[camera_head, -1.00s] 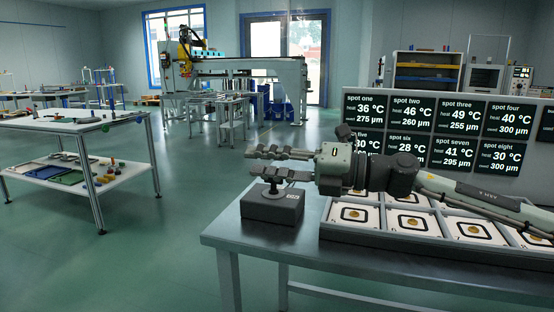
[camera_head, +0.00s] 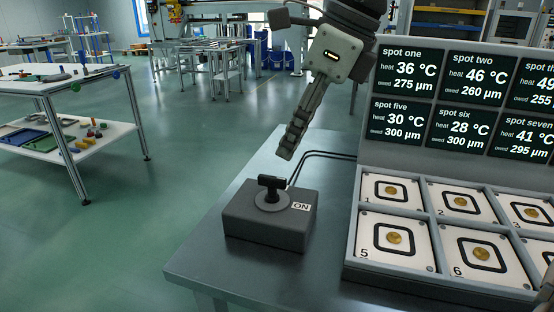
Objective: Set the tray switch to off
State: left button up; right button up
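The tray switch is a dark grey box (camera_head: 262,228) on the near left part of the table. A black knob with a bar handle (camera_head: 271,183) stands on a round base on its top. A white label reading "ON" (camera_head: 301,206) is on the box top, right of the knob. My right gripper (camera_head: 287,148) points down above the switch, slightly right of the knob in the picture, apart from it. Its fingers overlap edge-on, so their opening is hidden. Nothing shows held in it. My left gripper is out of view.
A grey tray (camera_head: 352,225) with numbered cards, each bearing a gold disc, stands right of the switch. A panel (camera_head: 382,153) of heat and thickness readouts rises behind it. Black cables (camera_head: 318,154) run behind the switch. The table (camera_head: 205,262) is bare at the left.

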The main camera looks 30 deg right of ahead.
aim_at(273, 177)
jog(key=x, duration=0.6)
jog(key=shift+a+f, duration=0.25)
jog(key=shift+f, duration=0.1)
grip_shut()
